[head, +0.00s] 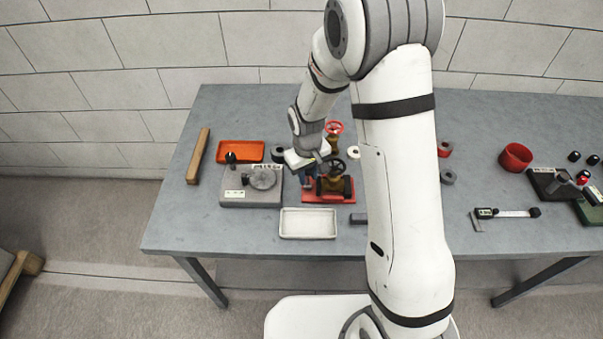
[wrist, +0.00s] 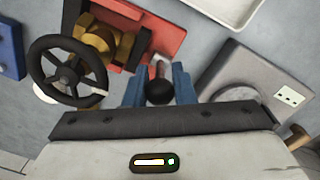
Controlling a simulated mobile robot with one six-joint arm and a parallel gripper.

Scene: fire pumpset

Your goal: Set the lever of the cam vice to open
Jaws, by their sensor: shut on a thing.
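The cam vice appears to be the red fixture (head: 317,196) on the bench; it holds a brass valve body and also shows in the wrist view (wrist: 166,33). Its lever seems to be the short reddish rod ending in a black ball knob (wrist: 160,92). My gripper (wrist: 158,88), with blue fingers, is shut around this knob, one finger on each side. In the head view my gripper (head: 307,174) is at the left side of the red fixture, and the lever is hidden there. I cannot read the lever's setting.
A black handwheel (wrist: 67,70) on the brass valve (wrist: 101,42) stands close to my gripper. On the other side is a grey labelled device (head: 250,192) with a round disc. A white tray (head: 307,223) lies in front. An orange tray (head: 240,152) is behind left.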

